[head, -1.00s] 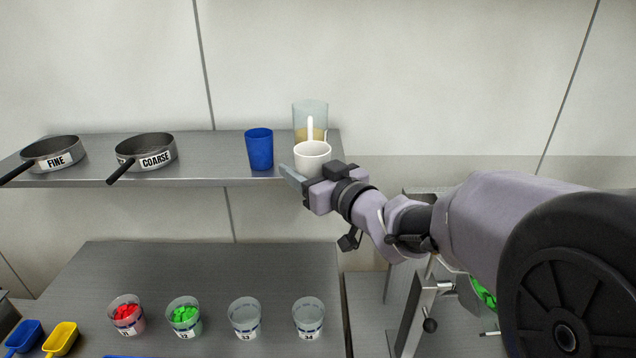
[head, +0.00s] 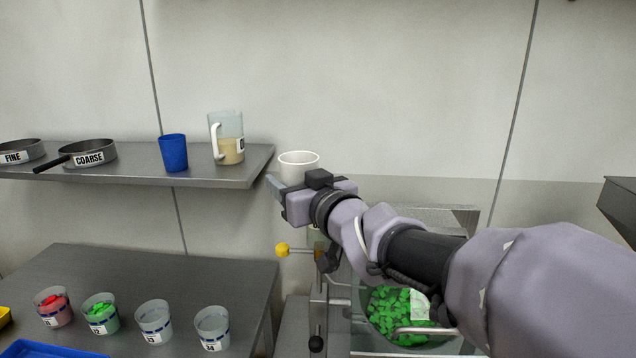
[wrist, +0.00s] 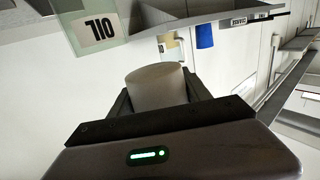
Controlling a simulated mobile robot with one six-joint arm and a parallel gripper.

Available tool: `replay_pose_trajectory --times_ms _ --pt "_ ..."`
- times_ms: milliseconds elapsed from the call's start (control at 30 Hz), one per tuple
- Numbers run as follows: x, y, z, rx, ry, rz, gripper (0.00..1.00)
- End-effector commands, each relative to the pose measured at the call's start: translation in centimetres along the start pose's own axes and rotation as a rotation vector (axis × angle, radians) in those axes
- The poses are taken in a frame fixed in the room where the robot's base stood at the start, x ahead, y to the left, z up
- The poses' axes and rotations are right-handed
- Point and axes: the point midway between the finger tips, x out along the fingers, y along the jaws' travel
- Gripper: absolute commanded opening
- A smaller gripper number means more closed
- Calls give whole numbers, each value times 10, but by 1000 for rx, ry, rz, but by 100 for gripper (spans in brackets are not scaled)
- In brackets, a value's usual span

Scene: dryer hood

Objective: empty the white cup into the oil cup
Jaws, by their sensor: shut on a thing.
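The white cup (head: 298,166) is held in my gripper (head: 294,184), upright, in the open space right of the shelf's end. It also shows in the wrist view (wrist: 158,88) between the two dark fingers (wrist: 160,97). My gripper is shut on it. The cup's contents cannot be seen. The oil cup (wrist: 98,30), pale green with a black OIL label, is at the upper left of the wrist view, apart from the white cup. In the head view it is mostly hidden behind my gripper and wrist.
The shelf (head: 225,174) holds a jug of beige liquid (head: 228,138), a blue cup (head: 173,153) and two pans. Below right is a machine with a bowl of green pieces (head: 390,310) and a yellow-knobbed lever (head: 283,250). Several small cups stand on the lower table (head: 180,270).

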Motion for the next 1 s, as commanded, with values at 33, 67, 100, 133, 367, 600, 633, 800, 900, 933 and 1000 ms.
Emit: replay_pose_trajectory --times_ms 33,67,100,133,367,600,633,800,900,933,1000 --pt "0 0 0 0 0 0 10" --pt "0 0 0 0 0 0 10" --pt "0 0 -1 2 0 0 10" --pt "0 0 -1 4 0 0 10" --pt "-1 -2 -2 39 -8 -2 10" --pt "-1 -4 -3 84 -17 -4 10" --pt "-1 -4 -3 89 -18 -4 10" --pt "-1 -5 -4 120 -24 -6 10" --pt "-2 -6 -4 137 -27 -7 10" --pt "-2 -6 -4 143 -28 -7 10" --pt "-2 -7 -5 156 -30 -8 10"
